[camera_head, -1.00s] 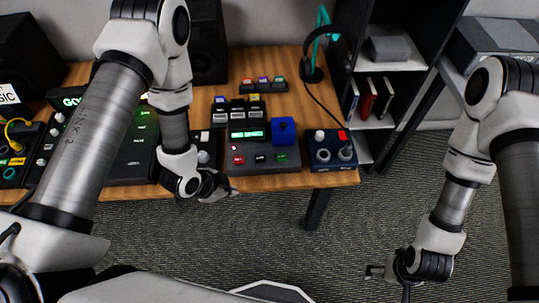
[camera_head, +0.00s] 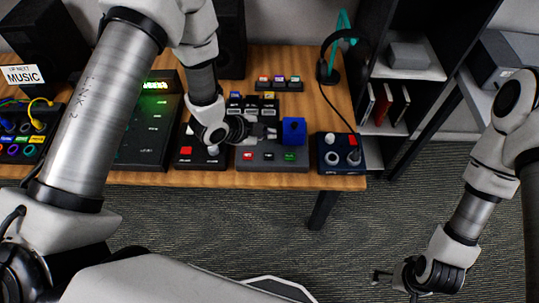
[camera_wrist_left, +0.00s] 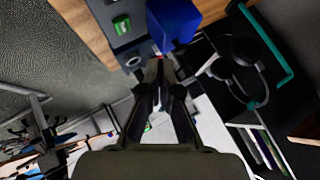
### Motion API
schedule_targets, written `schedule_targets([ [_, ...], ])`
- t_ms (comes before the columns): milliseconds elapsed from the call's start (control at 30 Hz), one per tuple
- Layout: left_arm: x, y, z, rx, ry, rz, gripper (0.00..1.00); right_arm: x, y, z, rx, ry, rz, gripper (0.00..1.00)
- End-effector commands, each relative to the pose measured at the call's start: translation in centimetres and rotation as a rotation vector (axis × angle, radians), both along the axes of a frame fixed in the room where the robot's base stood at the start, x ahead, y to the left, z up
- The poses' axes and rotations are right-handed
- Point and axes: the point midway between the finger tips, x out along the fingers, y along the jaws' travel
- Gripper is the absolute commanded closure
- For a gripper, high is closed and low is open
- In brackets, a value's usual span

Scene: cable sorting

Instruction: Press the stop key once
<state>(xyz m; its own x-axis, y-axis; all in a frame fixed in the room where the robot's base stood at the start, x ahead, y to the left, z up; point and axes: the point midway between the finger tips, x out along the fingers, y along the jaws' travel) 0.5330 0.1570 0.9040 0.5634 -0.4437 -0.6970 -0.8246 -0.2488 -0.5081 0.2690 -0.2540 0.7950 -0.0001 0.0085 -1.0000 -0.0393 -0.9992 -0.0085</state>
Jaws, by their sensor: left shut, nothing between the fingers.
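A grey device (camera_head: 262,165) stands near the table's front edge. Its front row holds a red key (camera_head: 248,156), a dark key (camera_head: 268,157) and a green key (camera_head: 289,156); their labels are too small to read, so I cannot tell which is marked stop. My left gripper (camera_head: 270,132) is shut and empty above the device, behind the front keys and left of a blue block (camera_head: 294,131). It hides the device's display. In the left wrist view, the green key (camera_wrist_left: 121,25) and blue block (camera_wrist_left: 174,22) lie beyond the fingers. My right gripper (camera_head: 378,276) hangs over the floor, away from the table.
A navy box (camera_head: 337,166) with knobs and a red button stands right of the device. A black control box (camera_head: 186,158) stands to its left. Several small coloured keys (camera_head: 278,80) stand behind. A headset stand (camera_head: 331,65) and shelf (camera_head: 405,70) are at the right.

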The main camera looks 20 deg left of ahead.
Motion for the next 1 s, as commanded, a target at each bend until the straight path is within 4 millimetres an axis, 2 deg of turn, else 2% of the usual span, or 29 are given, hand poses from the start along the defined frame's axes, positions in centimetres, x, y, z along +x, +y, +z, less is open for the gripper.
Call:
schedule_targets([
  [500, 0.0, 0.0, -7.6, 0.000, 0.002, 0.001, 1.00, 0.0, 0.0, -5.7, 0.000, 0.000, 0.000, 0.09],
  [633, 0.0, 0.0, -8.3, 0.000, 0.002, 0.001, 1.00, 0.0, 0.0, -6.2, 0.000, 0.000, 0.000, 0.09],
  [1000, 0.0, 0.0, -8.2, -0.001, 0.001, 0.000, 1.00, 0.0, 0.0, -6.1, 0.000, 0.000, 0.000, 0.09],
])
